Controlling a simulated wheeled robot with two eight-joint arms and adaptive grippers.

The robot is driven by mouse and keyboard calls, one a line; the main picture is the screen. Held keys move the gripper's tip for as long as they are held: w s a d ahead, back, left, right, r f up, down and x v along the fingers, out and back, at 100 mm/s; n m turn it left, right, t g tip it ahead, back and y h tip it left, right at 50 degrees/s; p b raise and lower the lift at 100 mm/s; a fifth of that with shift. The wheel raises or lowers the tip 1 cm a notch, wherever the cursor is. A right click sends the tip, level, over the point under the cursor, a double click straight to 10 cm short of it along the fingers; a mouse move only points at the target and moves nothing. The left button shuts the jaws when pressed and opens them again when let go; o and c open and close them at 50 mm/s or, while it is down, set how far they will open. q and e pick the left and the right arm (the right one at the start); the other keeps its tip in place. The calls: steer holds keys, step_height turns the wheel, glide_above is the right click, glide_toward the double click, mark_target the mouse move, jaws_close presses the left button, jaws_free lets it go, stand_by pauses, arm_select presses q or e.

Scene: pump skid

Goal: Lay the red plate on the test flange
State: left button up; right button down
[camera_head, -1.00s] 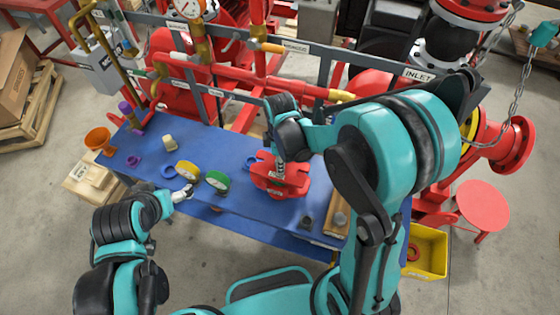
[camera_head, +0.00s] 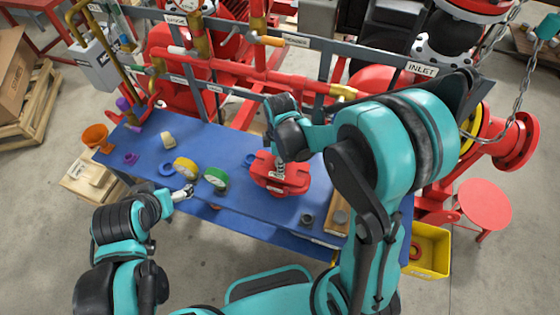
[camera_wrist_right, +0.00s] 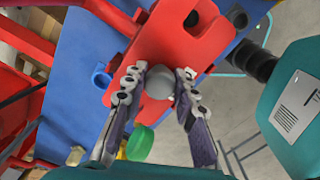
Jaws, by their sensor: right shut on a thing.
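The red plate (camera_head: 290,181) is a thick slab with slots in it, over the right part of the blue bench. In the right wrist view the plate (camera_wrist_right: 180,25) has a grey round knob (camera_wrist_right: 160,82) between my fingertips. My right gripper (camera_head: 279,166) is shut on the plate by this knob, from above. I cannot tell whether the plate touches the bench. My left gripper (camera_head: 185,191) is low at the bench's front edge, beside the yellow and green rings. Its fingers are too small to read. I cannot make out which thing is the test flange.
The blue bench (camera_head: 245,212) carries a yellow ring (camera_head: 185,168), a green ring (camera_head: 216,178) and an orange funnel (camera_head: 96,137). Red pipes (camera_head: 225,70) run behind it. A yellow bin (camera_head: 430,262) and a round red stool (camera_head: 483,204) stand at right.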

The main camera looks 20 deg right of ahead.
steer(key=shift+f+b, duration=0.75)
steer(key=shift+f, duration=0.1)
steer(key=c, duration=1.1)
jaws_free()
steer(key=shift+c, duration=0.2)
steer(key=shift+r, duration=0.1)
